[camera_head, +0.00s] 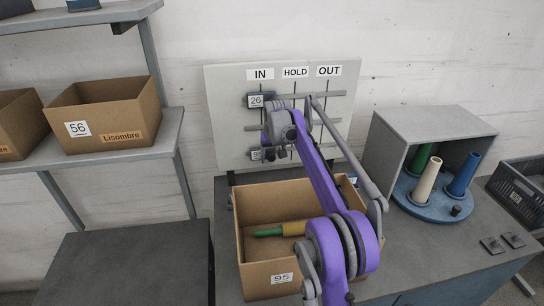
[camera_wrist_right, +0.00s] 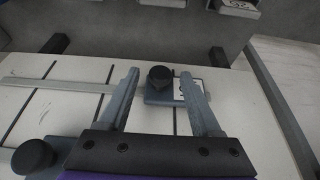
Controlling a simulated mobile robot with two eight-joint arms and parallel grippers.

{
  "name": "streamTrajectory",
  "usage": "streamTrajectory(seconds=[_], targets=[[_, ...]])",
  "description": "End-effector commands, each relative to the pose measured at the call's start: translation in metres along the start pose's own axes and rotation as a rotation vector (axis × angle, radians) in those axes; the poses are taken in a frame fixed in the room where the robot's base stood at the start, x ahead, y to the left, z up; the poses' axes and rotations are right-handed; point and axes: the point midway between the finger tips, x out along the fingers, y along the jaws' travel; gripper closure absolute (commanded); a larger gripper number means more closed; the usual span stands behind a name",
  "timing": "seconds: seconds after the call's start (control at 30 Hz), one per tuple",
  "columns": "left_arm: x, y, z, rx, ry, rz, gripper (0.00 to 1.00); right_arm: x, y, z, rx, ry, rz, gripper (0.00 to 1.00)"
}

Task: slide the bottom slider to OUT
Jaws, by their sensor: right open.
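The pale board (camera_head: 226,110) stands at the back of the bench, with IN, HOLD and OUT labels along its top. The bottom slider (camera_head: 255,155) is at the left, under IN, with its tag partly visible. In the wrist view, the bottom slider's dark round knob (camera_wrist_right: 160,77) stands between my right gripper's (camera_wrist_right: 160,73) two open fingertips, with a gap on each side. The right gripper (camera_head: 276,152) is in front of the board's lower left in the head view. My arm hides part of the rails. My left gripper is not in view.
The top slider (camera_head: 255,100), tagged 26, is under IN. Another knob (camera_wrist_right: 33,157) shows at the wrist view's lower left. A cardboard box (camera_head: 257,268) holding a green and yellow piece stands before the board. A grey cabinet (camera_head: 430,122) with cones is at right.

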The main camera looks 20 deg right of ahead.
Motion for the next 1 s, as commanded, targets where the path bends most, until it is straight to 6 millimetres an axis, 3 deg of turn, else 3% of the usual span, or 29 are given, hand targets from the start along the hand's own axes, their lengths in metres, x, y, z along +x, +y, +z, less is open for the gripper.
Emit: streamTrajectory(seconds=[0.37, 0.73, 1.0], targets=[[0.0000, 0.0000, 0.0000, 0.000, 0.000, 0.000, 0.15, 0.0059, -0.0001, -0.0002, 0.000, 0.000, 0.000, 0.35], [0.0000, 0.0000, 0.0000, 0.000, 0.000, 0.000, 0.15, 0.0057, -0.0001, -0.0002, 0.000, 0.000, 0.000, 1.00], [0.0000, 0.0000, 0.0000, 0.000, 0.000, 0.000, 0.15, 0.0057, -0.0001, -0.0003, 0.000, 0.001, 0.000, 1.00]])
